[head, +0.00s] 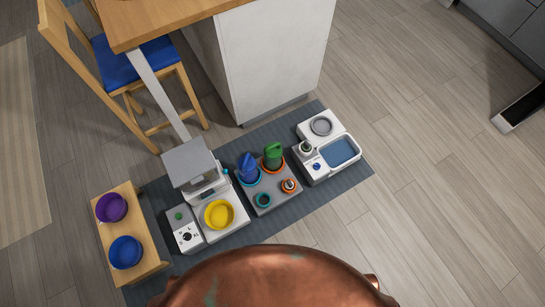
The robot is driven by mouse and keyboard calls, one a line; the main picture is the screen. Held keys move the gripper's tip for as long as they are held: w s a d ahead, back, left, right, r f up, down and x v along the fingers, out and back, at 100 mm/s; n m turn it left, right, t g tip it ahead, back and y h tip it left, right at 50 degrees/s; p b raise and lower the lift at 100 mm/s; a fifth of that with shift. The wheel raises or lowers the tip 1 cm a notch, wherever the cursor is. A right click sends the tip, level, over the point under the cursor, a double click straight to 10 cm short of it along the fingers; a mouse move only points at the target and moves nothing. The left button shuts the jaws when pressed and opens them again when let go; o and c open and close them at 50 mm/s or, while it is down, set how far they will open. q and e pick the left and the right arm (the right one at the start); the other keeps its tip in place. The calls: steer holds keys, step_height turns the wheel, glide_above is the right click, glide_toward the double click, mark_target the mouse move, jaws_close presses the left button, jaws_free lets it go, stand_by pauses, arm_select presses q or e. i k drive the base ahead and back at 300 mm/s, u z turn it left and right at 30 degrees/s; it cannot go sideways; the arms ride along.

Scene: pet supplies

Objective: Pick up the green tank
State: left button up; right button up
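The green tank (273,152) stands upright in an orange ring on a grey base (264,202) in the middle of the floor mat. A blue tank (249,168) stands just left of it in a light blue ring. The two are close together. Neither of my grippers shows in this view, so their state cannot be seen.
A dark mat (347,181) lies under the units. Left of the base is a white feeder with a yellow bowl (219,214); right is a white unit with a blue basin (339,151). A wooden stand holds purple (111,207) and blue (125,252) bowls. A cabinet (270,60) stands behind.

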mark_target(272, 152)
steer(key=u, duration=0.5)
steer(key=k, duration=1.1)
steer(key=z, duration=0.75)
steer(key=i, duration=1.65)
steer(key=u, duration=0.85)
steer(key=i, duration=0.4)
steer(key=u, duration=0.35)
